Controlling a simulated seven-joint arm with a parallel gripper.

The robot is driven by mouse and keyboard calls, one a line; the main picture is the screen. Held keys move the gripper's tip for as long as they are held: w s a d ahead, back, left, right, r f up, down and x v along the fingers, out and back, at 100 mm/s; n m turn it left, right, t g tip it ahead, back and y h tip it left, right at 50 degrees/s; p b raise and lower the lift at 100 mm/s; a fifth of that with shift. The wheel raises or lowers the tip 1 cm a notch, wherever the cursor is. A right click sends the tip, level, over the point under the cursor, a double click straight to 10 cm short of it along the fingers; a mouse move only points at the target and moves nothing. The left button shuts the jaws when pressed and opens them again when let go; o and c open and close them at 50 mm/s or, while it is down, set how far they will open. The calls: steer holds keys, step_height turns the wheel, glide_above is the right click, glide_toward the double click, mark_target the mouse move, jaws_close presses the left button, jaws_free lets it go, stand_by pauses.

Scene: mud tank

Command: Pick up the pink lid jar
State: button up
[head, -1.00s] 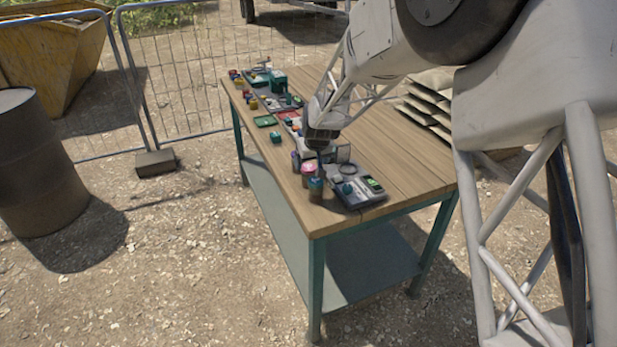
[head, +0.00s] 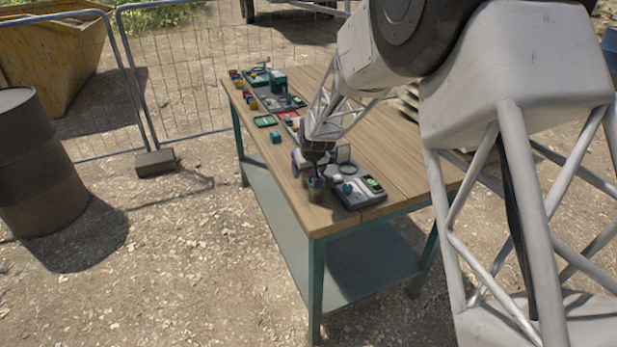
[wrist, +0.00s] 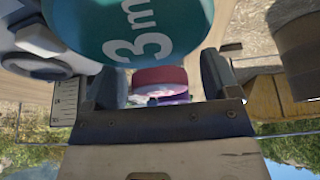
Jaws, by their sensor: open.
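The pink lid jar (wrist: 160,78) shows in the wrist view between my two fingers, beyond them, with a purple part just below its lid. My gripper (head: 316,170) is open and low over the near left edge of the table in the head view. The gripper and arm hide most of the pink lid jar there. A jar with a teal lid marked "3m" (wrist: 140,28) fills the upper middle of the wrist view, very close to my gripper. I cannot tell whether a finger touches either jar.
The wooden table (head: 395,150) holds a grey tray (head: 358,192) just right of the jars. Several small coloured items and a green tray (head: 265,121) lie toward the far left end. The table's left edge is close to the jars.

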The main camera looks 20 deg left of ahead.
steer(key=c, duration=1.1)
steer(key=shift+o, duration=0.2)
steer(key=shift+r, duration=5)
steer(key=shift+w, duration=0.15)
steer(key=w+d+r, duration=0.1)
steer(key=w+d, duration=0.1)
steer(key=w, duration=1.5)
steer(key=shift+w+d, duration=0.2)
steer(key=shift+w, duration=0.05)
steer(key=shift+r, duration=0.1)
